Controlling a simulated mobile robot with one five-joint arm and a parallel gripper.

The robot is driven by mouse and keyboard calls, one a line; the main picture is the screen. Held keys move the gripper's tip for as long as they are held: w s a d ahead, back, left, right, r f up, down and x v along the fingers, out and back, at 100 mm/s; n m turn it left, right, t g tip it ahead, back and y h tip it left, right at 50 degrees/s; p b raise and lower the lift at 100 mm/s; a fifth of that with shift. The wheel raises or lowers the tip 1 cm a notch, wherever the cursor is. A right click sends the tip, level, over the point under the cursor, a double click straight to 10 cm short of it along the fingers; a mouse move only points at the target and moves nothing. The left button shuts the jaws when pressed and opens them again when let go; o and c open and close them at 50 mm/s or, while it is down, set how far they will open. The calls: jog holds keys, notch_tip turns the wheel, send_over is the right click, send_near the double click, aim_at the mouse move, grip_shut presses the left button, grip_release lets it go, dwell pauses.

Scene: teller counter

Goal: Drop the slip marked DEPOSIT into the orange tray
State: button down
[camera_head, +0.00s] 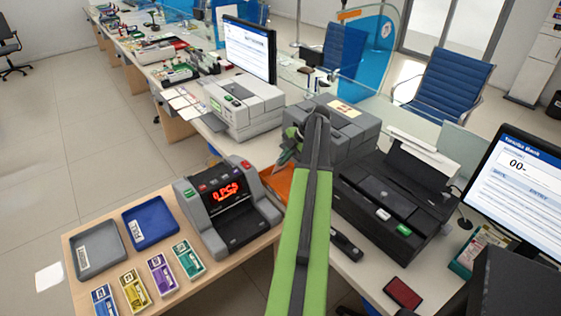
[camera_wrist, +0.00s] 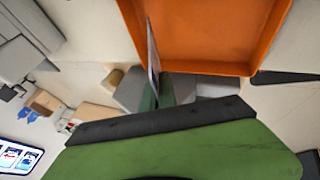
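The orange tray (camera_head: 279,183) lies on the counter, partly hidden behind my green arm in the head view. In the wrist view the orange tray (camera_wrist: 210,35) fills the top, and the part in view is empty. My gripper (camera_head: 284,158) is over the tray's far side in the head view. In the wrist view my gripper (camera_wrist: 156,86) appears shut on a thin slip (camera_wrist: 152,48), seen nearly edge-on and overlapping the tray's picture. Its marking cannot be read, and its height above the tray is unclear.
A bill counter (camera_head: 228,208) stands left of the orange tray, and a black printer (camera_head: 395,205) stands right. A grey machine (camera_head: 345,125) is behind. Grey (camera_head: 99,250) and blue (camera_head: 150,222) trays and several banknote bundles (camera_head: 133,290) lie at left. A white paper (camera_head: 49,277) is at far left.

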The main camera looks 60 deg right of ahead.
jog(key=shift+f+b, duration=0.5)
jog(key=shift+f, duration=0.4)
jog(key=c, duration=2.1)
grip_release()
jog(key=shift+c, duration=0.2)
jog(key=o, duration=0.5)
jog(key=shift+o, duration=0.2)
jog(key=shift+s+r, duration=0.15)
notch_tip(320, 180, up, 7)
jog(key=p, duration=0.7)
